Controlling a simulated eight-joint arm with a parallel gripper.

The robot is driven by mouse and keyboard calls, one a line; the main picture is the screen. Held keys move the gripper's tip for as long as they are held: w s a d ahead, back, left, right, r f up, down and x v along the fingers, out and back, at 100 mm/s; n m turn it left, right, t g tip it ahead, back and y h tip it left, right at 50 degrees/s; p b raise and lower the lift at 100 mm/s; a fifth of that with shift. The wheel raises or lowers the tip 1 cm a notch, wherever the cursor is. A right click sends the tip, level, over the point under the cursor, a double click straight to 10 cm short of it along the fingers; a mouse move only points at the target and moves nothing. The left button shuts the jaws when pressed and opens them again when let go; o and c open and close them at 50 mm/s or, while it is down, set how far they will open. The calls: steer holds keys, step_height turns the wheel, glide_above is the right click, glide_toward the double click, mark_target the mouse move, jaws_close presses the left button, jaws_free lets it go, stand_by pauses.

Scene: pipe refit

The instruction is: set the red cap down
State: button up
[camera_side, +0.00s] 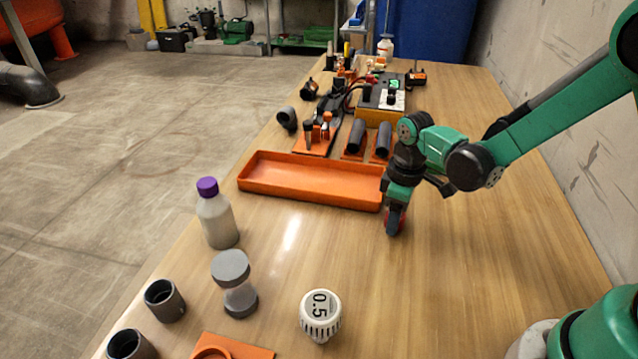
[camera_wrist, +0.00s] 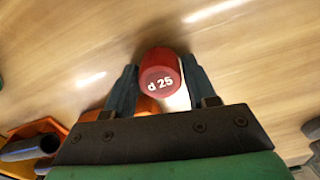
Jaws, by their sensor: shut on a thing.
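The red cap (camera_wrist: 160,76), marked "d 25", sits between the two dark fingers of my gripper (camera_wrist: 160,88) in the wrist view. My gripper is shut on it. In the side view my gripper (camera_side: 396,222) points down close to the wooden table, just right of the orange tray's right end. Only a small red edge of the cap (camera_side: 404,220) shows there, mostly hidden by the fingers. I cannot tell whether the cap touches the table.
An empty orange tray (camera_side: 310,184) lies left of my gripper. Pipe pieces on orange holders (camera_side: 352,155) stand behind it. The table right of my gripper is clear.

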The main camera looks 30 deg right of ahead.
steer(key=shift+f, duration=0.1)
steer(key=o, duration=1.2)
step_height(320, 180, up, 12)
steer(key=s+r+m+t, duration=0.1)
steer(key=s+m+t, duration=0.5)
steer(key=shift+a+r+t, duration=0.3)
steer(key=shift+a+r, duration=0.05)
steer(key=shift+f+m+t, duration=0.1)
steer(key=shift+m+t, duration=0.2)
steer(key=c, duration=0.4)
